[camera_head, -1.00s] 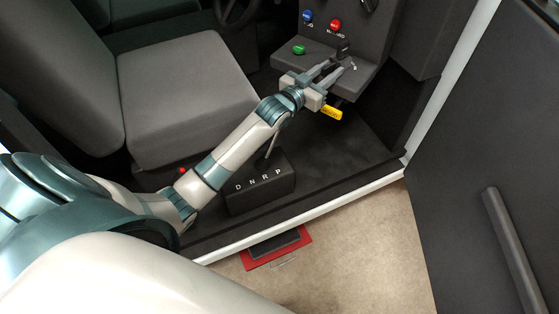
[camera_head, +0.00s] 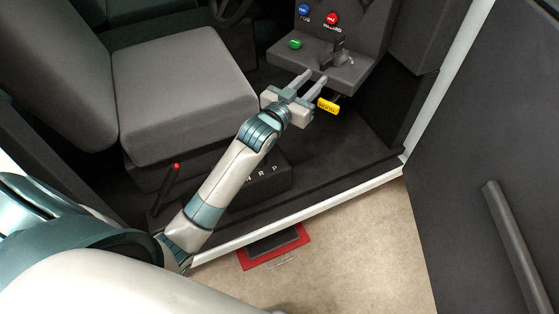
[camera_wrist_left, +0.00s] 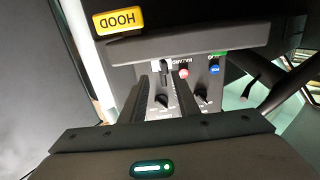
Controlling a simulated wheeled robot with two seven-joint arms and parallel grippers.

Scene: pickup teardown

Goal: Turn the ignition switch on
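The dash console (camera_head: 345,72) stands at the top right of the head view, with a black upright switch (camera_head: 338,46) on its ledge. I cannot read a label that names it as the ignition switch. My left gripper (camera_head: 314,78) is open and empty, just in front of the ledge's lower left edge and apart from the switch. In the left wrist view the fingers (camera_wrist_left: 160,90) are parted, and a dark knob (camera_wrist_left: 162,101) shows between them, farther off. A second dark knob (camera_wrist_left: 201,99) is to its right. My right gripper is not in view.
Blue (camera_head: 303,9), red (camera_head: 332,18) and green (camera_head: 295,44) buttons are on the console. A yellow HOOD handle (camera_head: 327,106) hangs below it. A gear selector box (camera_head: 270,180) and a red-tipped lever (camera_head: 165,190) are near my arm. The open door (camera_head: 480,120) is at right.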

